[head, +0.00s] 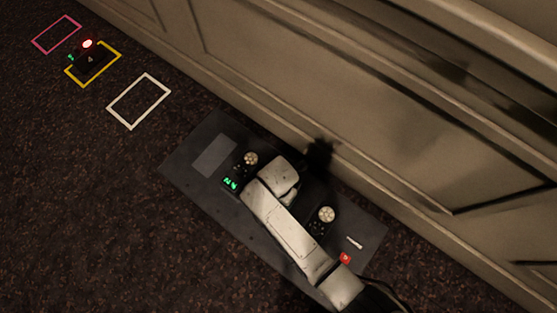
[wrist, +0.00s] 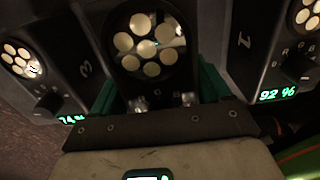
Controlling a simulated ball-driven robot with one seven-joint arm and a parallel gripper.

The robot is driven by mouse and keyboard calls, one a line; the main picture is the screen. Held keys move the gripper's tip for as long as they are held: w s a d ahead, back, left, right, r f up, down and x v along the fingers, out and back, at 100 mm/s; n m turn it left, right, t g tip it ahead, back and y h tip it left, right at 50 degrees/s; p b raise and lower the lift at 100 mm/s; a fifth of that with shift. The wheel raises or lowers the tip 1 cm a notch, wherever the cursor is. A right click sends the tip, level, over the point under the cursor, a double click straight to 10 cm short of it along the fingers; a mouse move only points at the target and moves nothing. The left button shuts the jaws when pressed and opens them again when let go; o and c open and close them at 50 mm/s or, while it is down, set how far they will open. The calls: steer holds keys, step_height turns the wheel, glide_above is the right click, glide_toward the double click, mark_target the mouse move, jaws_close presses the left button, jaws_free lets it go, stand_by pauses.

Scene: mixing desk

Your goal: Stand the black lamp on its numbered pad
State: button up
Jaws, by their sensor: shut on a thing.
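In the wrist view my gripper (wrist: 157,92) has green jaws on both sides of a black lamp (wrist: 148,45) and is shut on it. The lamp has a round face of several pale bulbs, turned toward the wrist camera. In the head view my white arm covers the held lamp and the jaws, so I cannot tell whether the lamp touches the surface below. A black unit (wrist: 85,70) marked 3 is at the left in the wrist view, and one (wrist: 243,40) marked 1 is at the right. Yellow (head: 93,63), white (head: 139,101) and pink (head: 57,34) outlines lie at upper left in the head view.
The dark grey board (head: 190,180) lies beneath my arm, along a panelled wall (head: 340,100). Similar lamp faces show at the upper left (head: 250,158) and right (head: 326,214) of my arm. A red-lit object (head: 87,43) stands by the yellow outline. The white outline is empty.

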steer(key=shift+f+b, duration=1.1)
steer(key=shift+f, duration=0.8)
steer(key=shift+f, duration=0.15)
steer(key=o, duration=1.9)
steer(key=shift+c, duration=0.2)
step_height(320, 180, up, 12)
steer(key=p, duration=0.6)
steer(key=shift+d, duration=0.1)
steer(key=s+d+r+m, duration=0.4)
steer(key=d+r+m, duration=0.1)
steer(key=d+m, duration=0.4)
steer(key=s+d+r+m, duration=0.4)
steer(key=s+d+m, duration=0.1)
steer(key=d+m, duration=0.4)
steer(key=s+d+r+m+t, duration=0.1)
steer(key=s+d+r+m, duration=0.4)
steer(key=d+m, duration=0.4)
steer(key=shift+r+m, duration=0.35)
steer(key=shift+m, duration=0.55)
